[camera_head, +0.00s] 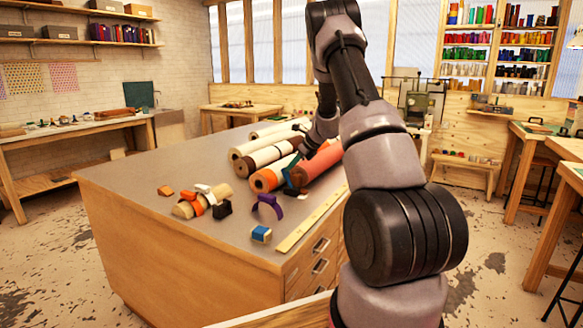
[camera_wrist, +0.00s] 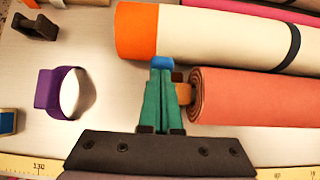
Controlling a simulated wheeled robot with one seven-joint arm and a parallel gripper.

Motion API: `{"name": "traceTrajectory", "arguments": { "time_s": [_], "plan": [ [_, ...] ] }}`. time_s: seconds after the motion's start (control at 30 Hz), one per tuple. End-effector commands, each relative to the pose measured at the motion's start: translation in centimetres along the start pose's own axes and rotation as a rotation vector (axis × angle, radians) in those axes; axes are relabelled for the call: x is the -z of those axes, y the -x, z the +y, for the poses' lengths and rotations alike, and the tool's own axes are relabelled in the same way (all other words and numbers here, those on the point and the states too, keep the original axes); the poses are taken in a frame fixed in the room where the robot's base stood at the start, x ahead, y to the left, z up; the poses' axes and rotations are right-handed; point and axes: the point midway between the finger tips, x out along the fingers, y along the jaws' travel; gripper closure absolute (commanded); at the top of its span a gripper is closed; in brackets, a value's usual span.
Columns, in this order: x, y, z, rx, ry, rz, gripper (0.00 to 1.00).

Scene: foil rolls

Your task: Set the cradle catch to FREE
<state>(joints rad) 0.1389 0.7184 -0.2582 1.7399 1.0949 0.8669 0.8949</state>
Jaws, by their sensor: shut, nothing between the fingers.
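My gripper (camera_wrist: 160,76) shows teal fingers pressed together in the wrist view. They point at the gap between an orange-ended cream roll (camera_wrist: 215,40) and a salmon roll (camera_wrist: 255,98). A small blue piece (camera_wrist: 161,62) sits right at the fingertips, against the cream roll's edge; I cannot tell whether it is the catch. A tan-orange piece (camera_wrist: 184,93) lies between the fingers and the salmon roll's coiled end. In the head view my gripper (camera_head: 292,172) is low among the rolls, partly hidden by the arm. No FREE marking is readable, and I cannot identify the cradle surely.
A purple ring (camera_wrist: 62,92) and a dark clip (camera_wrist: 36,26) lie left of the fingers. A blue-and-tan block (camera_head: 261,234) is near a yellow ruler (camera_head: 312,220) on the table's edge. Orange and white pieces (camera_head: 198,203) lie further left. The grey tabletop (camera_head: 130,170) is clear at left.

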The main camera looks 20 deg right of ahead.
Motion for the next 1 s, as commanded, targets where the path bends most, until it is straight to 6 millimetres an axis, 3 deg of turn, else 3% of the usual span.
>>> {"name": "traceTrajectory", "arguments": {
  "time_s": [0.07, 0.27, 0.5, 0.7, 1.0],
  "plan": [
    [-0.7, 0.1, 0.1, -0.002, 0.004, -0.012, 1.00],
    [0.2, 2.4, -0.5, -0.001, 0.003, -0.007, 1.00],
    [-1.2, 7.6, -0.6, 0.000, 0.007, -0.007, 1.00],
    [-2.3, 10.9, -0.6, -0.001, 0.007, -0.004, 1.00],
    [-2.8, 12.4, -0.6, -0.002, 0.004, -0.002, 1.00]
  ]
}}
